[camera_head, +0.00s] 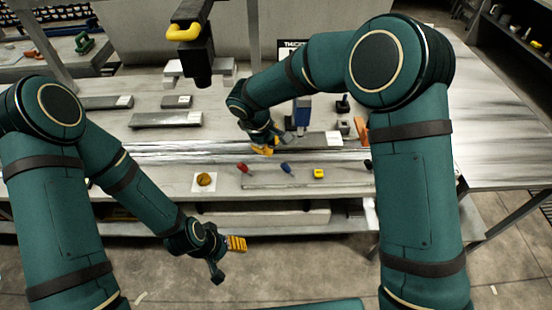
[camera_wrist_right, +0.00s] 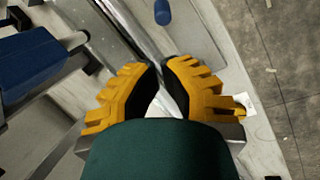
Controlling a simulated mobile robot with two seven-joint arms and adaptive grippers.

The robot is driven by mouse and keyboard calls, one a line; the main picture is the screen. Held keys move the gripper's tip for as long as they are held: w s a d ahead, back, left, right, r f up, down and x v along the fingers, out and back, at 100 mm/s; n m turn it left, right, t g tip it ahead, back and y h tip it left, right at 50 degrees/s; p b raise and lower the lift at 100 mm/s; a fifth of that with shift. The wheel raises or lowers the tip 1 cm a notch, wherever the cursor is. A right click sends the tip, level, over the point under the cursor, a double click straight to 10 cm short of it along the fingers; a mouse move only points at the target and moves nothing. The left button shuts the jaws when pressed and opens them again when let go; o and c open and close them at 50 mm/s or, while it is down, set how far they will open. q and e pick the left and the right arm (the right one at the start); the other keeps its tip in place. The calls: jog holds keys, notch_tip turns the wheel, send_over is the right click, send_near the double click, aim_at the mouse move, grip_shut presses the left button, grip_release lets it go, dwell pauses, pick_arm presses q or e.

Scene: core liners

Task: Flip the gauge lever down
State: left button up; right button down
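A blue-grey gauge-like device (camera_head: 302,114) stands on the bench below a partly hidden sign reading "THICK". A large blue block (camera_wrist_right: 32,68), apparently part of it, shows at the left of the right wrist view, with dark and grey rods beside it. I cannot tell which part is the lever or how it stands. My right gripper (camera_head: 264,146) is just left of the device, above the metal rails. In the right wrist view its yellow fingers (camera_wrist_right: 160,68) have a narrow empty gap between them. My left gripper (camera_head: 228,258) hangs in front of the bench, fingers apart and empty.
Red (camera_head: 243,168), blue (camera_head: 286,168) and yellow (camera_head: 319,174) small items lie along the bench front. A brown round piece (camera_head: 204,179) sits on a white card. Grey bars (camera_head: 166,119) lie at the left. A black post with a yellow handle (camera_head: 184,32) stands behind.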

aim_at(287, 170)
jog(key=b+x, duration=0.1)
jog(key=x, duration=0.9)
